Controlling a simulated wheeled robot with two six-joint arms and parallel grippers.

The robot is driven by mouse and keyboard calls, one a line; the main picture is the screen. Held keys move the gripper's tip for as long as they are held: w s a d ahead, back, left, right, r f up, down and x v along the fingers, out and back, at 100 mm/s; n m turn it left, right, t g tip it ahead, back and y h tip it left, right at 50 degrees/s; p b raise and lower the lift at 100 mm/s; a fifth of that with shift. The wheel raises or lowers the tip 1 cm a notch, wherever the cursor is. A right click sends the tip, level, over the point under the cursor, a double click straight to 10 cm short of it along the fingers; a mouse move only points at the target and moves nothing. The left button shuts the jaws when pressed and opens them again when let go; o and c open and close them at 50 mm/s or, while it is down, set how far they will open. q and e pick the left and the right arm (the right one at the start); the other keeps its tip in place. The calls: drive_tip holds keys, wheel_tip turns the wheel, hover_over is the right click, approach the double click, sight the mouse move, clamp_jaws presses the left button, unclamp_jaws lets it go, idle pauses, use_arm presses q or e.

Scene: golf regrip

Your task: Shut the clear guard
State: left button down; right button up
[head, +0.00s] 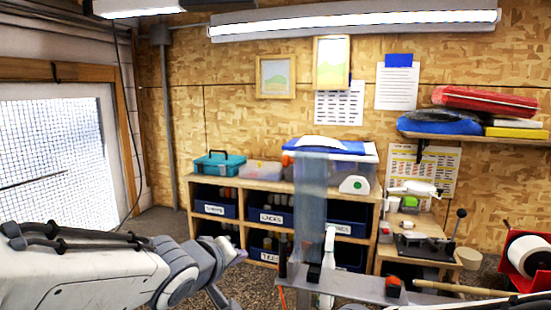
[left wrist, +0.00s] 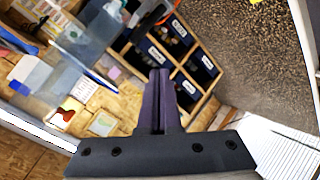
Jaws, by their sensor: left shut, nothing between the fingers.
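The clear guard (head: 311,205) is a bluish see-through panel. In the head view it stands upright, raised above a grey metal bar (head: 355,288). It also shows as a pale see-through sheet at the upper left of the left wrist view (left wrist: 92,38). My left gripper (head: 242,254) is left of the guard's lower end in the head view, with a visible gap between them. In the left wrist view its dark fingers (left wrist: 158,75) are together with nothing between them. My right gripper cannot be made out.
An orange-red block (head: 393,284) sits on the bar, and a tan rod (head: 450,288) extends right. A red holder with a white roll (head: 528,256) stands at the far right. Wooden shelving with labelled bins (head: 262,182) is behind.

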use_arm(q)
drive_tip(key=w+a+r+n+t+h+p, duration=0.1)
drive_tip(key=w+r+n+t+h, duration=0.15)
drive_tip(key=r, duration=0.55)
drive_tip(key=w+a+r+n+t+h+p, duration=0.1)
drive_tip(key=w+r+n+t+h, duration=0.15)
drive_tip(key=r, duration=0.45)
drive_tip(key=w+d+p, duration=0.2)
drive_tip(key=w+d, duration=0.5)
drive_tip(key=d, duration=0.1)
drive_tip(key=shift+d+r+n+g, duration=0.25)
drive_tip(key=shift+d+n+g, duration=0.05)
drive_tip(key=shift+d+n, duration=0.1)
